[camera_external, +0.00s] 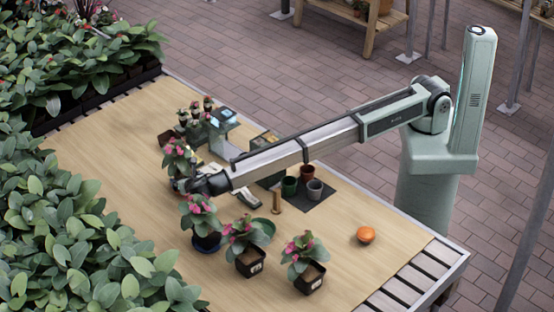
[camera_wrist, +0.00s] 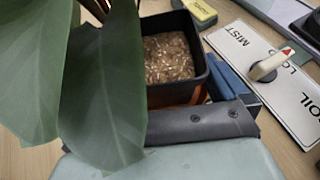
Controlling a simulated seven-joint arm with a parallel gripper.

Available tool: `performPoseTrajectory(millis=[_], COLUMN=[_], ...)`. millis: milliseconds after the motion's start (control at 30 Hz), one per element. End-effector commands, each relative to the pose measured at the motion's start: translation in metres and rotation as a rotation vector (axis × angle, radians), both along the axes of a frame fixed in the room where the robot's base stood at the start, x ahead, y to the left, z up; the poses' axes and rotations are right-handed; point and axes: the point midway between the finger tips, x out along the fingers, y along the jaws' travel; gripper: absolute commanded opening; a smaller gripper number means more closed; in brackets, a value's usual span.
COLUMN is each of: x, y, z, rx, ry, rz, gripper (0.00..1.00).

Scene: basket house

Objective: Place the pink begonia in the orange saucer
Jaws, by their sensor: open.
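A pink begonia (camera_external: 177,155) stands at the far end of my arm in the external view. In the wrist view its large green leaves (camera_wrist: 105,80) cover the left side, beside its square black pot (camera_wrist: 170,55) filled with brown soil. An orange strip (camera_wrist: 185,97) shows directly under the pot's near side, apparently the orange saucer; most of it is hidden. My gripper (camera_external: 183,184) is low beside this plant, open, with its dark pad close to the pot. I cannot tell if it touches. Other pink begonias in pots stand nearer, one (camera_external: 202,218) on a blue saucer (camera_external: 207,244).
An orange fruit (camera_external: 366,235) lies right. A dark mat (camera_external: 322,197) holds small pots. Dense foliage (camera_external: 60,220) borders the left. A label panel (camera_wrist: 275,75) lies beside the pot.

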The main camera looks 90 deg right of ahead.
Motion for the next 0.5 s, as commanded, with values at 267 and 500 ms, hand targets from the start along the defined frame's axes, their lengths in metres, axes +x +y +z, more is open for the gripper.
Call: performPoseTrajectory(millis=[267, 500], x=[-0.004, -0.02], y=[0.012, 0.051], z=[0.017, 0.037], rx=[0.0, 0.0], ry=[-0.001, -0.001], rz=[0.002, 0.002], gripper=[1.0, 1.0])
